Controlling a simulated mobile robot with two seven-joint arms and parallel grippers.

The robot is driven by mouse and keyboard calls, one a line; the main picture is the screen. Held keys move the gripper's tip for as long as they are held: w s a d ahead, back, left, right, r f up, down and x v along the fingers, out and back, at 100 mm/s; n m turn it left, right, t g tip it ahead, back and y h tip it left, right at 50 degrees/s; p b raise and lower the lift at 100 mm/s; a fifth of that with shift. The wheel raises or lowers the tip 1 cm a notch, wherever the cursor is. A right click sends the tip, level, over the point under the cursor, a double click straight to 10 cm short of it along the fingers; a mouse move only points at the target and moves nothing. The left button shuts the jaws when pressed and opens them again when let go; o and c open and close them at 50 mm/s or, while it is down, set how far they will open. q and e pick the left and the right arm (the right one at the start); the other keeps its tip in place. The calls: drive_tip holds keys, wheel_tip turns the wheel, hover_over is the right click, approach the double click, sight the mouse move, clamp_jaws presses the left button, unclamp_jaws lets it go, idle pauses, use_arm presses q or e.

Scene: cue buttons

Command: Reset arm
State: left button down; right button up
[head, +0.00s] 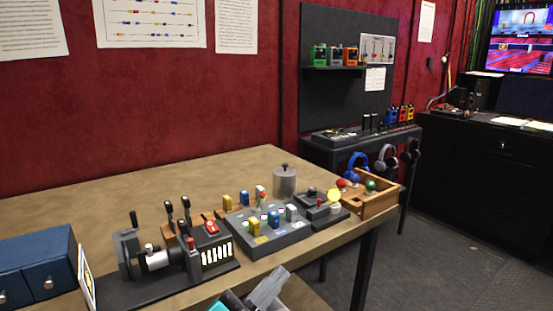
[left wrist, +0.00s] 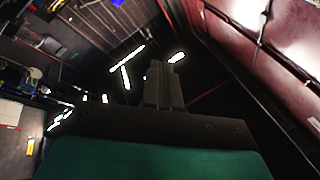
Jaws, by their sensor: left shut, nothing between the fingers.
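My left gripper (head: 277,278) shows at the bottom middle of the head view, low by the front edge of the wooden table (head: 130,208). Its grey fingers are together with nothing between them. In the left wrist view the shut fingers (left wrist: 163,72) point up into a dark room with bright lamps. The gripper is apart from the grey button panel (head: 285,240), which carries several coloured blocks and buttons. My right gripper is in neither view.
On the table are a lever device (head: 210,248), a blue drawer box (head: 38,262), a grey lidded canister (head: 285,180), a joystick box (head: 315,208) and a wooden tray (head: 372,206). A dark shelf unit (head: 345,150) stands behind. Floor (head: 440,265) is clear at right.

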use_arm(q)
drive_tip(key=s+a+f+n+y, duration=0.4)
drive_tip(key=a+f+n+y, duration=0.6)
drive_tip(key=f, duration=0.5)
drive_tip(key=s+a+f+n+g+y+p, duration=0.1)
drive_tip(key=s+a+f+n+g+y, duration=0.2)
drive_tip(key=s+a+f, duration=0.4)
drive_tip(key=s+f+n+g, duration=0.1)
drive_tip(key=s+f+g, duration=0.1)
drive_tip(key=s+f, duration=0.1)
drive_tip(key=shift+s+f+y, duration=0.2)
drive_tip(key=shift+s+y, duration=0.05)
drive_tip(key=shift+y, duration=0.15)
